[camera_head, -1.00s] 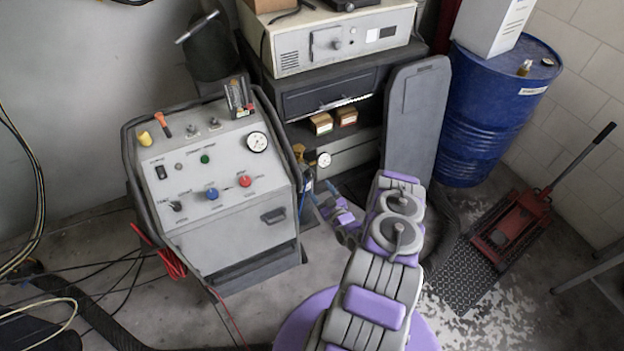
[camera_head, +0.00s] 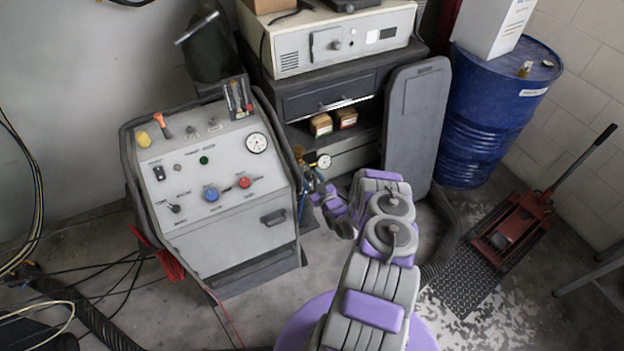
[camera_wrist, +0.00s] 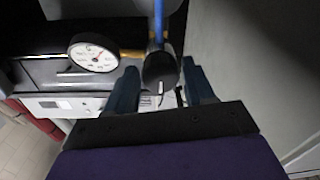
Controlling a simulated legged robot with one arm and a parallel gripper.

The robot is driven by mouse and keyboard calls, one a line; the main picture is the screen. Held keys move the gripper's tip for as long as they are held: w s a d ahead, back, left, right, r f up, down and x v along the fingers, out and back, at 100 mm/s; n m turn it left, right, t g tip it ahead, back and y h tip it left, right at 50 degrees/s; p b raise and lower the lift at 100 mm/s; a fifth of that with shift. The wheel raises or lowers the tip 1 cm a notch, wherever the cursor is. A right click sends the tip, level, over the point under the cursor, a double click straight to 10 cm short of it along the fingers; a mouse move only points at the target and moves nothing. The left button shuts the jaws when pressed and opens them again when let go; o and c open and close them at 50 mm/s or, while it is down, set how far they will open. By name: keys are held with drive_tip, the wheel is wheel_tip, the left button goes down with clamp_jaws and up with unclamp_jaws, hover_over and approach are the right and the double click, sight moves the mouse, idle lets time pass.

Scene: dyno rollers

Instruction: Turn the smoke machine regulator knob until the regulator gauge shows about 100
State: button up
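The regulator gauge (camera_wrist: 93,55) is a round white dial with a red needle, at the upper left of the wrist view; its numbers are too small to read. In the head view the gauge (camera_head: 324,161) sits beside the rear right of the grey smoke machine (camera_head: 225,222). The black regulator knob (camera_wrist: 160,70) is at the centre of the wrist view, below a blue rod. My gripper (camera_wrist: 163,84) has its two dark blue fingers apart, one on each side of the knob, with a narrow gap visible at right. In the head view my gripper (camera_head: 314,192) is small and partly hidden by my wrist.
A dark cabinet (camera_head: 330,102) stands behind the gauge. A tall grey panel (camera_head: 415,120) and a blue drum (camera_head: 490,125) are to the right. A red jack (camera_head: 510,230) lies farther right. Cables and hoses (camera_head: 95,285) run over the floor at left.

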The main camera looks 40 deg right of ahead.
drive_tip(key=c, duration=0.8)
drive_tip(key=shift+o, duration=0.2)
drive_tip(key=shift+m, duration=0.3)
